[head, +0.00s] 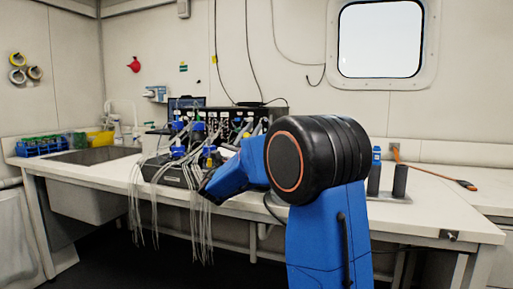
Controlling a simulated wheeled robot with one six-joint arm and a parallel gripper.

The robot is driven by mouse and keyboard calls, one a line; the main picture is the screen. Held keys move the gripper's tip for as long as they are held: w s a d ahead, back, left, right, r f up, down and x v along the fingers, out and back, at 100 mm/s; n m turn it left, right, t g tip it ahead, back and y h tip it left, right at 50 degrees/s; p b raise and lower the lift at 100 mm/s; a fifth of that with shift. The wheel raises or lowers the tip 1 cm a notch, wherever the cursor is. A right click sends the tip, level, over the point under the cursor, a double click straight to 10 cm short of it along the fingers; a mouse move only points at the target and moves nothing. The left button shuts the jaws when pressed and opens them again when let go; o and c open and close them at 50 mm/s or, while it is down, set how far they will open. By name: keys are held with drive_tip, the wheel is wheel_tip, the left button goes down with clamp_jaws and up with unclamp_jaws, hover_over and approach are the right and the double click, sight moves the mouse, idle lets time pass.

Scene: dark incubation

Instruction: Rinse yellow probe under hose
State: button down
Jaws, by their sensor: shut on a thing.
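My blue arm reaches left over the bench, and its dark end with my gripper (211,165) is at the front of the crowded equipment. A small yellow part, which looks like the yellow probe (210,150), shows right at my gripper, which is shut on it. The fingers are small and partly hidden, so the exact grip cannot be made out. The sink (95,156) is set in the bench at the left. A pale curved hose or tap (133,110) stands behind its right end.
Blue-capped vessels (178,127) and a dark unit (165,171) crowd the bench, with grey cables (153,205) hanging over its front edge. A blue rack (38,147) and a yellow container (100,138) stand by the sink. Dark cylinders (399,181) stand right of my arm.

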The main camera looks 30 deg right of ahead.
drive_tip(key=s+a+r, duration=0.1)
drive_tip(key=s+a, duration=0.3)
drive_tip(key=a, duration=0.1)
drive_tip(key=shift+s+a, duration=0.2)
drive_tip(key=shift+a, duration=0.15)
drive_tip(key=shift+r, duration=0.1)
wheel_tip(320, 180, up, 14)
wheel_tip(320, 180, down, 14)
idle(0.8)
idle(0.5)
